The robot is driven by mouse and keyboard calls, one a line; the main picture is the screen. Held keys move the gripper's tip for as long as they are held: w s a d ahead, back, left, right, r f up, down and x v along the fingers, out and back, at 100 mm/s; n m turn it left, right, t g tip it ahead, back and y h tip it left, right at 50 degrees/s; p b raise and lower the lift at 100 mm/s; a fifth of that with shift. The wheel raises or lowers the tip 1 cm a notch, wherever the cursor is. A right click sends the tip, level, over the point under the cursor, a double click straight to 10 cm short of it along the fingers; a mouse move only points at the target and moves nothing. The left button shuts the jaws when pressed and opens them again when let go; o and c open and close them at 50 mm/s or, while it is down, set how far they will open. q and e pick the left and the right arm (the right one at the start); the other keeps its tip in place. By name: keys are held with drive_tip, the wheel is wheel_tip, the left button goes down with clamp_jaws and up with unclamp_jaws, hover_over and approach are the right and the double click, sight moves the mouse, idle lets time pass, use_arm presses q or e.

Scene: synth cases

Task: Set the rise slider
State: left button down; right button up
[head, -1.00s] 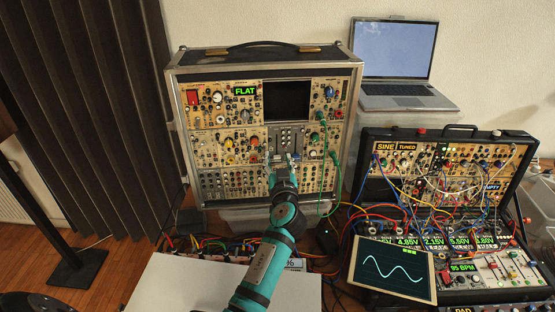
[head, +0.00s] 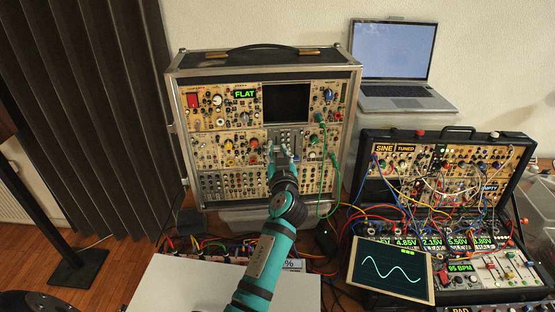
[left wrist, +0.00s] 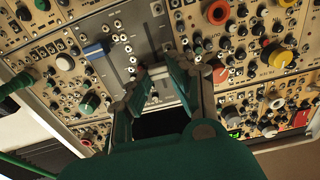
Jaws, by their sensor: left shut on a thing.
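The grey slider panel (head: 287,131) sits in the middle of the upright synth case, below a dark screen. My left gripper (head: 281,149) reaches up to the lower part of this panel. In the left wrist view my gripper (left wrist: 158,70) is shut on a slider cap, which the fingers mostly hide. A green display (head: 245,92) reads FLAT. My right gripper is not in view.
Knobs surround the panel, including a red one (left wrist: 220,73) close to my fingers. Green cables (head: 323,165) hang right of my arm. A second patched case (head: 440,133), a tablet with a sine wave (head: 392,270) and a laptop (head: 393,50) stand to the right.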

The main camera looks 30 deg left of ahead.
use_arm(q)
wheel_tip(320, 180, up, 3)
drive_tip(key=shift+f, duration=0.1)
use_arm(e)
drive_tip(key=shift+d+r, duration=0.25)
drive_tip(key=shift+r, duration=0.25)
use_arm(q)
drive_tip(key=c, duration=1.2)
unclamp_jaws()
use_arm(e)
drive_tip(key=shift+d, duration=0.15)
use_arm(q)
drive_tip(key=shift+o, duration=0.2)
wheel_tip(320, 180, up, 10)
hover_over(276, 135)
drive_tip(key=v, duration=0.4)
drive_tip(key=shift+w+a, duration=0.1)
drive_tip(key=shift+w, duration=0.1)
